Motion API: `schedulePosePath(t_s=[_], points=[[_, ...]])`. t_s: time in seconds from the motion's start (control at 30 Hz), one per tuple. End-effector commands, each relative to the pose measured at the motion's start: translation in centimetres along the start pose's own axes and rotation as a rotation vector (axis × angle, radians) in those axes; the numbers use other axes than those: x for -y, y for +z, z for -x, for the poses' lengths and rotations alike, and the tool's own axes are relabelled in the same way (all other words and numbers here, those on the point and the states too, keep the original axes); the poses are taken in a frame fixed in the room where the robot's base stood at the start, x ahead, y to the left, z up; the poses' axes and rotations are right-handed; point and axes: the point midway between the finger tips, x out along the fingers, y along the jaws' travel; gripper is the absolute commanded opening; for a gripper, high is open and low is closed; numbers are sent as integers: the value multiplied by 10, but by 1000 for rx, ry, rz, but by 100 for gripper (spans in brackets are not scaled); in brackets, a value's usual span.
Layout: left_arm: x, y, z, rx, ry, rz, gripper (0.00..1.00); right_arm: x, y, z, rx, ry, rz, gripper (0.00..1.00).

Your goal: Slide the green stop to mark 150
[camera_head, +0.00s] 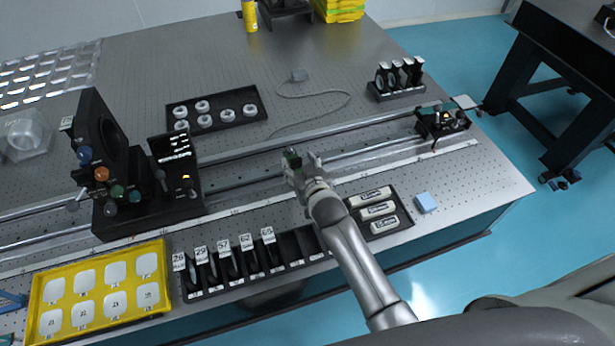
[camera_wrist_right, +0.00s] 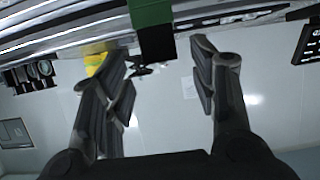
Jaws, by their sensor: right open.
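The green stop (camera_head: 291,156) sits on the rail near the middle of the optical table in the head view, partly hidden by my right gripper (camera_head: 303,165). In the right wrist view the green stop (camera_wrist_right: 151,12) is at the top, with a dark lower part between the two spread fingers. My right gripper (camera_wrist_right: 160,52) is open around it, with visible gaps on both sides. A pale scale strip (camera_head: 262,204) runs along the front of the rail; its mark numbers are too small to read. My left gripper is not in view.
A black mount with coloured knobs (camera_head: 100,175) stands on the rail at left, and a small black carriage (camera_head: 441,122) at right. A black rack of numbered plates (camera_head: 290,262) and a yellow tray (camera_head: 72,275) lie in front. The rail right of the stop is clear up to the carriage.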

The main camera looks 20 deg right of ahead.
Motion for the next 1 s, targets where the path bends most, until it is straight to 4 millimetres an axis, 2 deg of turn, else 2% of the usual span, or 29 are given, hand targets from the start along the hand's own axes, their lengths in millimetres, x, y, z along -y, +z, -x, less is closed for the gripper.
schedulePosePath(t_s=[0.2,0.4,0.6,1.0], points=[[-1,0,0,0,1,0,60,0,1,39,0,-1,0,54],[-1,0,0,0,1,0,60,0,0,66,0,-1,0,54],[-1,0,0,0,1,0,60,0,0,77,1,-1,-1,54],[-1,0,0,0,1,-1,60,0,0,77,0,0,0,54]])
